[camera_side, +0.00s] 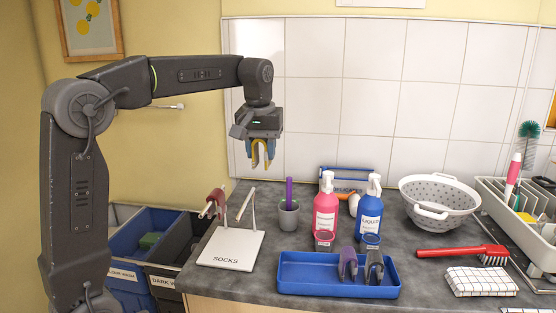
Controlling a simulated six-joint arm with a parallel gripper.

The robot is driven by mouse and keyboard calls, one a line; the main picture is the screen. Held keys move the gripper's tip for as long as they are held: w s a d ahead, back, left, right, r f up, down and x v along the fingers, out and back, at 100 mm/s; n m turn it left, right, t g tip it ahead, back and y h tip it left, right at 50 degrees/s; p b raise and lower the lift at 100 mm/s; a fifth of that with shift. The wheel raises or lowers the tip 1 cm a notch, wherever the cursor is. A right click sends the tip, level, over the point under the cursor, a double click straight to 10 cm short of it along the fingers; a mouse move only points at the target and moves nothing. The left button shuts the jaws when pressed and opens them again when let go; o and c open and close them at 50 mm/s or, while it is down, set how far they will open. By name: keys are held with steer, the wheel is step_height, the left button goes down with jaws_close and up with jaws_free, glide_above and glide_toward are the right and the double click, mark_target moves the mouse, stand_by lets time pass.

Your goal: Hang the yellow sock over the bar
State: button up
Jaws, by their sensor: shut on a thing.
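My gripper (261,163) points down, high above the counter, and is shut on the yellow sock (258,156), which shows as a small folded strip between the blue fingertips. Most of the sock is hidden by the fingers. The sock stand has a white base (230,248) marked SOCKS, below and to the left of my gripper. Its slim pale bars (246,205) rise from the base. A dark red sock (216,200) hangs at the left one. The yellow sock is clear of the stand.
A grey cup with a purple handle (289,214), pink bottle (326,210) and blue bottle (370,212) stand right of the stand. A blue tray (300,286) lies in front. A colander (440,205) and red brush (450,252) are farther right. Bins (135,255) stand left, below the counter.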

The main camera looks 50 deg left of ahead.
glide_above(207, 206)
steer(key=shift+a+f, duration=0.15)
steer(key=shift+f, duration=8.05)
steer(key=o, duration=1)
